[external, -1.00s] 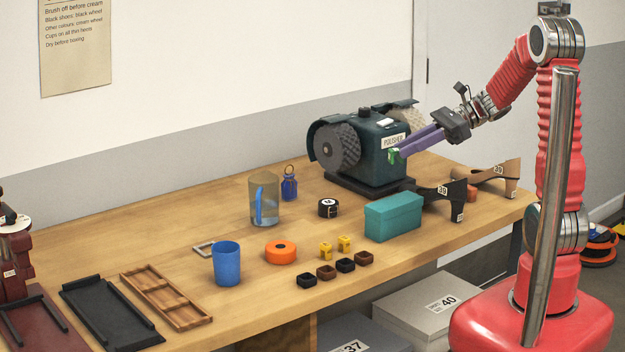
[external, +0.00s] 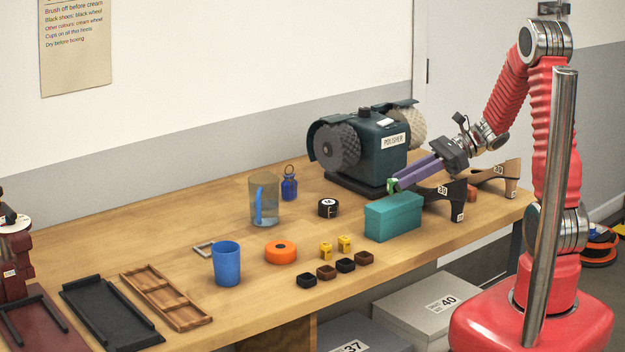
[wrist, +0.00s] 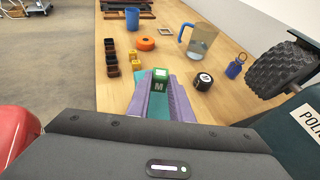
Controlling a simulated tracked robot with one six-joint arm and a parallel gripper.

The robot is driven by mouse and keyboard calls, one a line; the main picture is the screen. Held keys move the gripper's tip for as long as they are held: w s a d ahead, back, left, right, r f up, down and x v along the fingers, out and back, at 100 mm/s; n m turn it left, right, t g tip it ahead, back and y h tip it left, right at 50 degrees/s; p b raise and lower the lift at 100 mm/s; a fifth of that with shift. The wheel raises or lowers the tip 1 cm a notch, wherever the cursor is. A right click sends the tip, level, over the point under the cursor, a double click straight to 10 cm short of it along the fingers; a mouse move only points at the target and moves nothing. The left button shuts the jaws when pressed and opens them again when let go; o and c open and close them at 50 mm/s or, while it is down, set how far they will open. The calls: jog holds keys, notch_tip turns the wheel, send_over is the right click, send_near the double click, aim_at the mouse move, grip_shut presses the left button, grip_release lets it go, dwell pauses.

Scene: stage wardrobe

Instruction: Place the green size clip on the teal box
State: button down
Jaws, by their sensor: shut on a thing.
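The teal box (external: 392,218) sits closed near the front right edge of the wooden bench. My gripper (external: 393,186) has purple fingers and is shut on the green size clip (external: 390,187). The clip is held at the fingertips, just above the box's top in the external view; I see no clear contact. In the wrist view the green clip (wrist: 160,76), marked "M", shows between the fingertips. The fingers hide much of what lies under them there.
The polisher (external: 365,150) stands behind the box. Dark and tan shoe forms (external: 450,195) stand to its right.

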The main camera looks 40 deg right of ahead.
jog(key=shift+f, duration=1.05)
jog(key=c, duration=1.6)
grip_release()
jog(key=shift+f, duration=0.1)
jog(key=v, duration=1.2)
jog(key=shift+s, duration=0.1)
